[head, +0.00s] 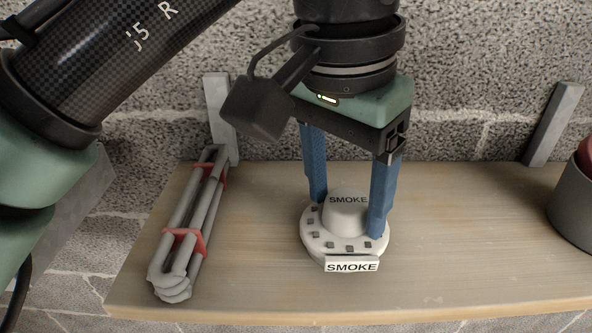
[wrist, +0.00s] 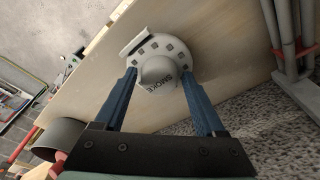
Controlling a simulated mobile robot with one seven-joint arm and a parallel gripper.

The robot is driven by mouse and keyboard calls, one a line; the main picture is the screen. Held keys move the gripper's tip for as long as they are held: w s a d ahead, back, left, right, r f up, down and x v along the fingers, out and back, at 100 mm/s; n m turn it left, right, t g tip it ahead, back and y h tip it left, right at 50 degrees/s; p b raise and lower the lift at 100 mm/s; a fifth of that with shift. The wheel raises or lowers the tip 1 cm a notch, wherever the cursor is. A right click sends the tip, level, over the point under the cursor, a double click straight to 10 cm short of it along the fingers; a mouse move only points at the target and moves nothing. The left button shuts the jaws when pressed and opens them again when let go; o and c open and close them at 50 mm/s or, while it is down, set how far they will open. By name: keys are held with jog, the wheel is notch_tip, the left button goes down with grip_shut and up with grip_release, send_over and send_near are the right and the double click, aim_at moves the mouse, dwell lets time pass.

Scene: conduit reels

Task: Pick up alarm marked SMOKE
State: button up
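The white round alarm (head: 346,222) sits on the wooden shelf, with SMOKE printed on its raised centre and on a tag at its front edge. My gripper (head: 348,215) points down over it, with its two blue fingers apart, one on each side of the raised centre. In the wrist view the alarm (wrist: 158,68) lies beyond the tips of my gripper (wrist: 165,88), the raised centre between them. The fingertips are close to the alarm; I cannot tell whether they touch it.
On the wooden shelf (head: 470,235), a bundle of grey conduits (head: 188,225) with red clips lies to the left. A grey round container (head: 572,212) stands at the right edge. A block wall with metal brackets is behind. The shelf between alarm and container is clear.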

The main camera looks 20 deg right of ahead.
jog(key=shift+d, duration=0.15)
jog(key=c, duration=0.5)
grip_shut()
